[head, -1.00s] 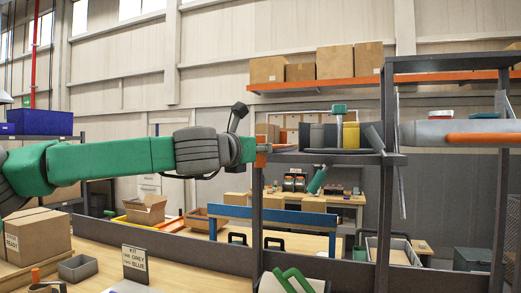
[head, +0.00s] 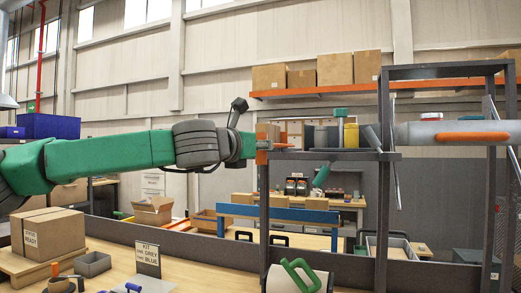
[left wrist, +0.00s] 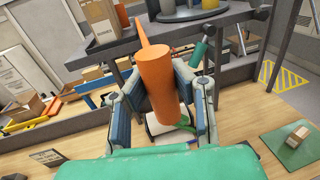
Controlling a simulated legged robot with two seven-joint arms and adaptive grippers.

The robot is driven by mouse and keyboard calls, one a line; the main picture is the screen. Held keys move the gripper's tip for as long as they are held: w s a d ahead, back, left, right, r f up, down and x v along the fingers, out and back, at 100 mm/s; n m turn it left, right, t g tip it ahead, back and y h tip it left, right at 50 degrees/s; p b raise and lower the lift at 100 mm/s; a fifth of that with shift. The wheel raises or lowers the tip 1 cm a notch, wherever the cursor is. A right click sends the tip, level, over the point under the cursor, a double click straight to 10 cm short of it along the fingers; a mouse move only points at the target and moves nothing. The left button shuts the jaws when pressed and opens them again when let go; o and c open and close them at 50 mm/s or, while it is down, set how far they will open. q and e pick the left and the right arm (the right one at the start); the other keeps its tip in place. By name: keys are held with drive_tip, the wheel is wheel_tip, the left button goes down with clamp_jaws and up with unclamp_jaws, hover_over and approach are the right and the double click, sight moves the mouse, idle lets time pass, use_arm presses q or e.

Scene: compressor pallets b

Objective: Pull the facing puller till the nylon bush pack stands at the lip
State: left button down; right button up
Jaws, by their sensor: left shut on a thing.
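My left gripper (left wrist: 168,92) is shut around a thick orange handle, which I take to be the facing puller (left wrist: 164,72). In the head view, my left arm comes in from the left, and the orange of the puller (head: 263,146) shows at the shelf's left front corner. The shelf lip (head: 335,155) is a dark bar. My right gripper is not seen.
Dark uprights (head: 383,200) carry the shelf. A grey cylinder (head: 415,131) with an orange strip lies at the right. Below are a wooden bench (head: 110,272), a cardboard box (head: 48,234), a kit sign (head: 147,258) and a green handle (head: 297,275).

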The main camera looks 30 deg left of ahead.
use_arm(q)
drive_tip(key=c, duration=1.3)
unclamp_jaws()
drive_tip(key=shift+a+f, duration=0.1)
drive_tip(key=shift+a, duration=0.2)
drive_tip(key=shift+d, duration=0.4)
drive_tip(key=shift+s, duration=0.2)
drive_tip(key=s, duration=1.1)
drive_tip(key=shift+s+d, duration=0.2)
drive_tip(key=shift+s, duration=0.05)
drive_tip(key=shift+a, duration=0.15)
